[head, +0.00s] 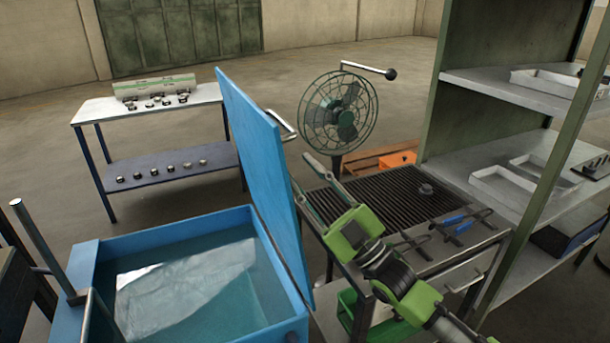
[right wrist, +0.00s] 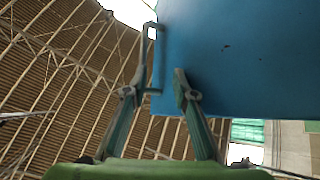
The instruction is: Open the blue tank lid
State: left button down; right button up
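The blue tank (head: 185,235) stands at the lower left in the head view, with liquid showing inside. Its blue lid (head: 258,165) is raised, standing nearly upright along the tank's right side. The lid's metal handle (head: 284,125) sticks out from its right face. My right gripper (head: 302,172) is open just right of the lid, below the handle. In the right wrist view, the lid (right wrist: 240,60) fills the upper right and the handle (right wrist: 158,58) shows beside the left finger of the open gripper (right wrist: 163,57). I cannot tell whether either finger touches. My left gripper is not in view.
A fan (head: 338,110) stands behind. A small table (head: 150,115) is behind the tank; shelves (head: 510,95) stand at right.

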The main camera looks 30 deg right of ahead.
jog(key=shift+s+f, duration=0.15)
jog(key=a+f+b+v, duration=0.1)
jog(key=b+v, duration=0.4)
jog(key=v, duration=1)
jog(key=shift+s+a+f, duration=0.2)
jog(key=shift+s+a, duration=0.05)
jog(key=shift+a, duration=0.15)
dwell(0.9)
dwell(0.4)
